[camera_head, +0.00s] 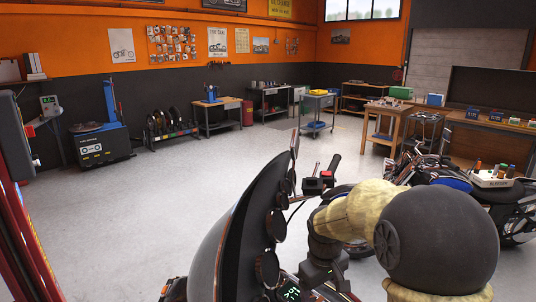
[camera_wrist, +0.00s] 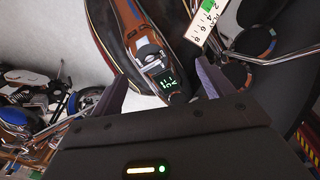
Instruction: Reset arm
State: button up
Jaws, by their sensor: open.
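My arm reaches in from the lower right of the head view, with a beige covering and a dark grey round joint. My gripper (camera_wrist: 162,82) shows in the wrist view with its two dark fingers wide apart and nothing held between them. Beyond and between the fingers is a small green digital display (camera_wrist: 168,86) on a motorcycle. The display also shows at the bottom of the head view (camera_head: 290,293). In the head view the end of my arm is low over this near motorcycle (camera_head: 240,235); whether it touches cannot be told.
A second motorcycle (camera_head: 515,213) stands at the right, with a tray of bottles (camera_head: 492,181) on it. A wooden workbench (camera_head: 387,122) and a grey cart (camera_head: 318,106) stand further back. A blue machine (camera_head: 105,142) stands at the left. The floor between is clear.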

jog(key=s+d+f+m, duration=0.1)
jog(key=s+f+m, duration=0.1)
jog(key=s, duration=0.5)
jog(key=s+d+f+m+t, duration=0.1)
jog(key=s+m, duration=0.2)
jog(key=s, duration=0.4)
jog(key=shift+s+f+m+y, duration=0.25)
jog(key=shift+f+m+y, duration=0.05)
jog(key=shift+f+y, duration=0.1)
